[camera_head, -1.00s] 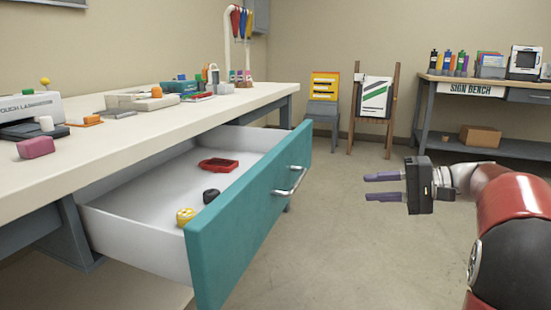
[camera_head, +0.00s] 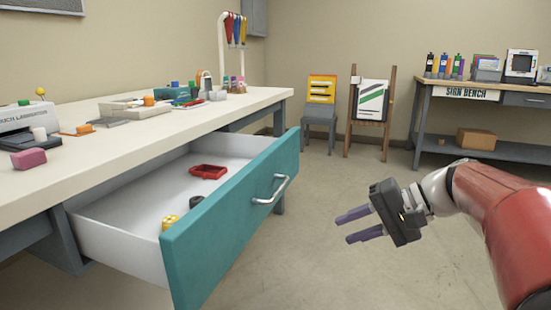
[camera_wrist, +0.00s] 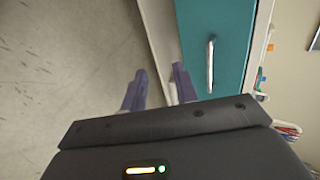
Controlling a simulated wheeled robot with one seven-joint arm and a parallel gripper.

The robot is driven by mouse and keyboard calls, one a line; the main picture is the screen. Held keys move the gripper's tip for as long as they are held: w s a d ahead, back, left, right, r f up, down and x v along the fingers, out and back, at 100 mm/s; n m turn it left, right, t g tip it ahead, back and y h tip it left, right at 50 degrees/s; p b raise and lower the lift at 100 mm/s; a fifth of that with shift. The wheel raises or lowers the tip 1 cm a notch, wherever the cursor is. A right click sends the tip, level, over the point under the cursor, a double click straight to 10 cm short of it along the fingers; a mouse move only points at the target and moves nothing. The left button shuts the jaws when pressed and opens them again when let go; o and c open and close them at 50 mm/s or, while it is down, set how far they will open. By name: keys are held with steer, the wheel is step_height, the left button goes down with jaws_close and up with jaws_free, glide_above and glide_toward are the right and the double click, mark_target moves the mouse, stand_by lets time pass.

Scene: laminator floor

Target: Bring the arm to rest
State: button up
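My gripper (camera_head: 358,226) is in the air to the right of the open teal drawer (camera_head: 236,215), over the bare floor. Its two purple fingers are parted with nothing between them. The fingers point left and slightly down in the head view. In the wrist view my gripper (camera_wrist: 158,82) shows its fingers apart, with the teal drawer front (camera_wrist: 217,45) and its handle (camera_wrist: 210,66) beyond them. My gripper is apart from the drawer and its handle. My red arm reaches in from the right edge.
The long bench (camera_head: 110,152) carries a laminator (camera_head: 38,122) and several small items. A sign bench (camera_head: 472,94), a chair (camera_head: 320,110) and an easel (camera_head: 370,112) stand behind. The middle floor is clear.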

steer(key=s+f+n+t+h+p, duration=0.1)
steer(key=s+f+n+h+p, duration=0.1)
steer(key=s+h, duration=0.3)
steer(key=s+f+n+t+h+p, duration=0.1)
steer(key=s+h+p, duration=0.3)
steer(key=s, duration=0.9)
steer(key=shift+s+d+f+n+h+p, duration=0.2)
steer(key=shift+f+n+h+p, duration=0.2)
steer(key=shift+f+n+h, duration=0.35)
